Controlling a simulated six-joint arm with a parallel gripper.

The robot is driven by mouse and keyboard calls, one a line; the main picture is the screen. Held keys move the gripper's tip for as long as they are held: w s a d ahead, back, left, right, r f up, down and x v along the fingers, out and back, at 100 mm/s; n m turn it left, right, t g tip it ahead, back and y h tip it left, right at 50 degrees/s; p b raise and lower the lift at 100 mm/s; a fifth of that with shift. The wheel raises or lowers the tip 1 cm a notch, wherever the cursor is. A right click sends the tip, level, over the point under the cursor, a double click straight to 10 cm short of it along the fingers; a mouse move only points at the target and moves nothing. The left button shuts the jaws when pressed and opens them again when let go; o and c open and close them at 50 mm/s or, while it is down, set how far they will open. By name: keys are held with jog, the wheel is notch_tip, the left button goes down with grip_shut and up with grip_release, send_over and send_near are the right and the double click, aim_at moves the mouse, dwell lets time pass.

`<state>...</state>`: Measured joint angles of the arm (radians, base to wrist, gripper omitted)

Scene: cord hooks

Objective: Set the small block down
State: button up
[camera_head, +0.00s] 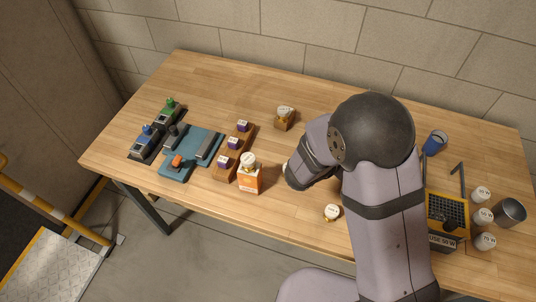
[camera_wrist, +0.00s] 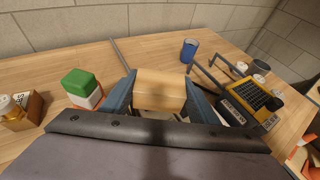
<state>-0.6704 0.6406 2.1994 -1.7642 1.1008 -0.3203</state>
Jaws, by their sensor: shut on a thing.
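The small block (camera_wrist: 160,88) is a plain tan wooden block in the wrist view. My gripper (camera_wrist: 160,95) is shut on it, with one blue-grey finger at each side. I cannot tell whether the block touches the table or hangs above it. In the head view my own arm hides the block and the fingertips. A green-topped box with white and red below (camera_wrist: 82,86) stands just left of my gripper in the wrist view.
The wooden table (camera_head: 215,85) bears a yellow-black basket (camera_head: 449,210) with raised handles, a blue cup (camera_head: 435,143), a metal cup (camera_head: 510,213) and a small wooden box (camera_head: 284,121). An orange-white carton (camera_head: 249,181) stands mid-table. The back middle is mostly clear.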

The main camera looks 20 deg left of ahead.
jog(key=w+a+r+n+y+b, duration=0.1)
jog(key=w+a+y+b, duration=0.1)
jog(key=w+a+r+n+t+y+b, duration=0.1)
jog(key=w+a+n+y+b, duration=0.1)
jog(key=a+b, duration=0.1)
jog(key=w+a+n+t+y+b, duration=0.1)
jog(key=w+a+n+y+b, duration=0.1)
jog(key=w+a+b, duration=0.1)
jog(key=shift+w+a+r, duration=0.1)
jog(key=shift+a+r, duration=0.05)
jog(key=shift+r, duration=0.25)
jog(key=shift+a+r+n+g+y+b, duration=0.7)
jog(key=shift+a+r+n+y+b, duration=1.8)
jog(key=shift+a+n+y+b, duration=2.1)
jog(key=s+a+f+b, duration=0.1)
jog(key=a+f+b, duration=0.2)
jog(key=f+b, duration=0.2)
jog(key=s+a+f+n+g+y+b, duration=0.1)
jog(key=a+f+b, duration=0.3)
jog(key=f+b, duration=0.1)
jog(key=s+a+f+g+b, duration=0.1)
jog(key=a+f+b, duration=0.2)
jog(key=f+b, duration=0.2)
jog(key=shift+s+a+f+y, duration=0.3)
jog(key=shift+f+y, duration=0.1)
jog(key=shift+f, duration=0.15)
jog(key=shift+f+b, duration=1.5)
jog(key=shift+f, duration=0.35)
